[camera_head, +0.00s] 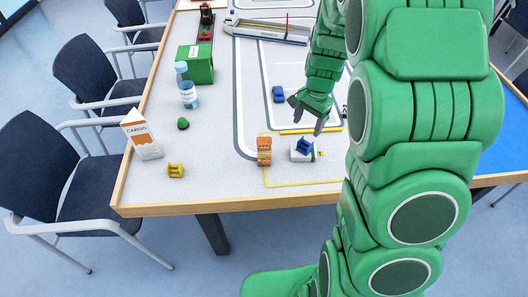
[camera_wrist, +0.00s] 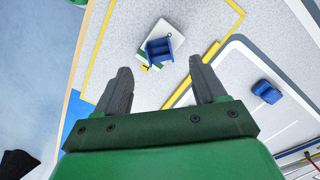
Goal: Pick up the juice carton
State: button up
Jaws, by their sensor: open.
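The juice carton (camera_head: 141,135) is white and orange, marked "CARGO". It stands slightly tilted in the picture near the table's left edge, in the head view. My gripper (camera_head: 306,117) is over the table well to the right of the carton, with nothing between its fingers. In the wrist view my gripper (camera_wrist: 160,72) shows two dark fingers spread apart. The carton is not in the wrist view.
A yellow block (camera_head: 176,170), green lump (camera_head: 183,124), bottle (camera_head: 187,90) and green box (camera_head: 196,64) are near the carton. Chairs (camera_head: 45,165) stand left.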

aim_at(264, 150)
jog(key=a+f+m+y, duration=0.1)
jog(key=y, duration=0.1)
jog(key=s+a+f+m+y, duration=0.1)
jog(key=f+y, duration=0.1)
jog(key=s+a+f+m+g+y, duration=0.1)
jog(key=y, duration=0.1)
jog(key=shift+f+m, duration=0.4)
jog(key=m+y, duration=0.2)
jog(key=y, duration=0.1)
jog(key=shift+a+f, duration=0.15)
jog(key=shift+f, duration=0.25)
jog(key=shift+w+f+m+t+y, duration=0.15)
jog(key=shift+m+t+y, duration=0.45)
jog(key=shift+m+y, duration=0.35)
jog(key=shift+w+d+m+t+y, duration=0.15)
jog(key=shift+d+m+t+y, duration=0.25)
jog(key=shift+m+t+y, duration=0.3)
jog(key=x, duration=0.6)
jog(key=shift+a, duration=0.35)
jog(key=shift+s+x, duration=0.15)
jog(key=shift+x, duration=0.75)
jog(key=shift+s+x, duration=0.2)
jog(key=shift+x, duration=0.65)
jog(key=shift+s+x, duration=0.15)
jog(key=shift+x, duration=0.75)
jog(key=shift+c, duration=0.3)
